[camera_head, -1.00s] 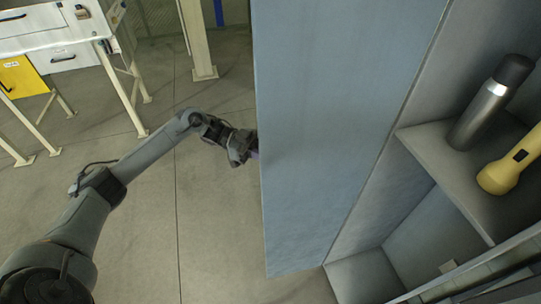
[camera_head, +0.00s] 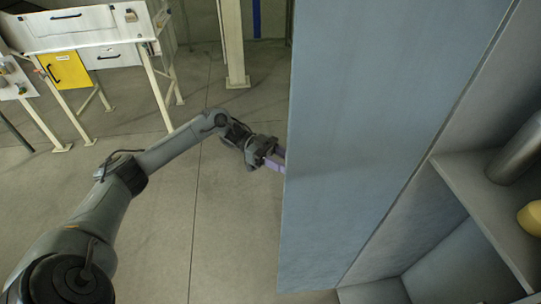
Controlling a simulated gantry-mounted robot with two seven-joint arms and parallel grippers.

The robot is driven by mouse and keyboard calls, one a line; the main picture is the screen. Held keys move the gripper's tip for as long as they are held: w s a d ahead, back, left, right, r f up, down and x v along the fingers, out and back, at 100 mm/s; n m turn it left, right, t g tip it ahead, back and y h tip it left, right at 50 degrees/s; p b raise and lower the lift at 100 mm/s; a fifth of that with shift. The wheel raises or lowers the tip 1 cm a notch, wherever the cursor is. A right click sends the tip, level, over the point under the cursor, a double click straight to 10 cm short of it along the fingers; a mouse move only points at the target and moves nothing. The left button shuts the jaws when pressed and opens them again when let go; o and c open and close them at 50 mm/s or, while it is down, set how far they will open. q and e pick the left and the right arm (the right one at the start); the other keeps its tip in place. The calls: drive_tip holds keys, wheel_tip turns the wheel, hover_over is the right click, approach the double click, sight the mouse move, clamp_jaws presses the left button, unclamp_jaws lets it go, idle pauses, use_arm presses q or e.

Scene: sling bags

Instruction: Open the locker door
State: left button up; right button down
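The grey-blue locker door (camera_head: 365,130) stands swung open, hinged along its right side to the locker (camera_head: 400,215). The locker's interior shelf (camera_head: 480,205) shows to the right of the door. My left gripper (camera_head: 278,163) is at the door's free left edge, about midway along it. Its purple fingers reach to the edge and their tips are partly hidden by the door, so I cannot tell whether they grip it. My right gripper is out of view.
A silver bottle (camera_head: 518,152) and a yellow flashlight (camera_head: 532,218) are on the shelf, cut off by the right picture edge. A workbench with a yellow cabinet (camera_head: 67,70) stands at the upper left, and a cream post (camera_head: 232,45) stands behind.

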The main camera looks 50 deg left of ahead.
use_arm(q)
drive_tip(key=b+v, duration=0.2)
drive_tip(key=v, duration=0.4)
drive_tip(key=shift+a+b, duration=0.3)
drive_tip(key=shift+s, duration=0.1)
